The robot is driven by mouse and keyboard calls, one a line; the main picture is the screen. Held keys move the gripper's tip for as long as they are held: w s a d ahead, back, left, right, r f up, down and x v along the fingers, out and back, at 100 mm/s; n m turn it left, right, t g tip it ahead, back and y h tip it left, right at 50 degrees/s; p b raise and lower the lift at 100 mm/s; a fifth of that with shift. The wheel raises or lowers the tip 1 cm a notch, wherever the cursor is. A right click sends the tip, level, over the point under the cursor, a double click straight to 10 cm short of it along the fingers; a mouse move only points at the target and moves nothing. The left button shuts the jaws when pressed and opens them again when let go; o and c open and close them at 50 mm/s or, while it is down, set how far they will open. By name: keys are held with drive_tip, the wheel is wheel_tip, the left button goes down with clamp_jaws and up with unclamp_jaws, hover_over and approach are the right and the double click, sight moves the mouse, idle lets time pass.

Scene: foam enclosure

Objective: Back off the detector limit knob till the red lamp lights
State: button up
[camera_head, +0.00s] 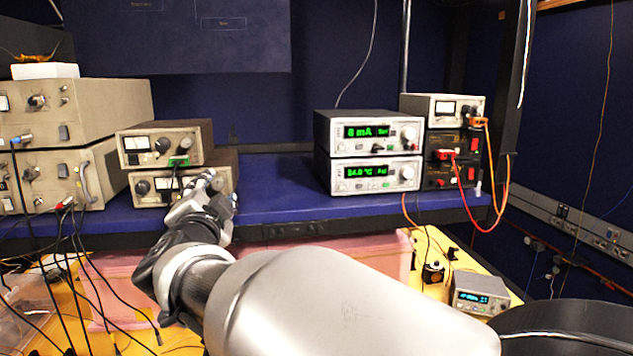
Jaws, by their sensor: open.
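Two small beige meter boxes are stacked on the blue shelf left of centre. No lettering is readable, so I cannot tell which knob is the detector limit knob. I see no lit red lamp.
Larger beige instruments (110,97) with cables stand at left. Two green-display units (364,119) are stacked right of centre, beside black boxes with red and orange leads (490,165). The blue shelf (272,185) is clear between the stacks. A yellow lower bench holds a small meter (481,296).

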sight(217, 185)
drive_tip(key=shift+x, duration=1.8)
drive_tip(key=shift+c, duration=0.5)
clamp_jaws()
